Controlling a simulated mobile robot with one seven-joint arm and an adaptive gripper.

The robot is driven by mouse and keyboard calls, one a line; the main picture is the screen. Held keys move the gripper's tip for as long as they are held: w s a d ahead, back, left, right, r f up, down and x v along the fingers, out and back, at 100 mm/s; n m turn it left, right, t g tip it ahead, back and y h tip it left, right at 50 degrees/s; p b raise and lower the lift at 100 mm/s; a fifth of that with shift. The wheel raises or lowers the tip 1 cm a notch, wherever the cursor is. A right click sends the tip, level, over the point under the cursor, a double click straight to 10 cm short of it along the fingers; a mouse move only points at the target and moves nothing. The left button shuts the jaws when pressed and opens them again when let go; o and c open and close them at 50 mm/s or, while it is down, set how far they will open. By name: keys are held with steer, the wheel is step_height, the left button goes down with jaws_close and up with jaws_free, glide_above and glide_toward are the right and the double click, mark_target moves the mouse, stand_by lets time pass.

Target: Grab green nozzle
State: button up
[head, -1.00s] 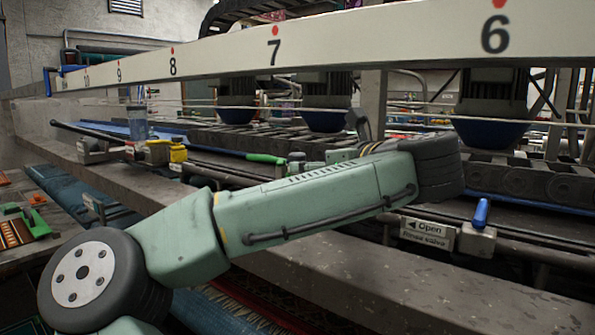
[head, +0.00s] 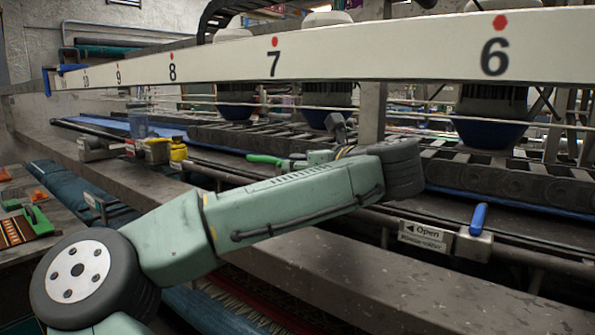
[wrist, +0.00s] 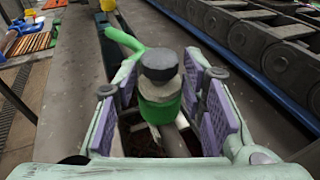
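The green nozzle (wrist: 160,90) stands between the fingers of my gripper (wrist: 160,115) in the wrist view. It has a dark round cap on top and a green curved handle running up to the left. Purple pads line both fingers, with visible gaps between them and the nozzle, so my gripper is open around it. In the head view the green handle (head: 265,159) pokes out left of my gripper (head: 318,158), which is partly hidden behind my arm.
A grey ledge (head: 330,265) runs along the machine. A blue-handled valve with an "Open" sign (head: 425,232) is at the right. A yellow fitting (head: 178,150) sits at the left. A white numbered beam (head: 350,50) crosses above.

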steer(key=c, duration=0.8)
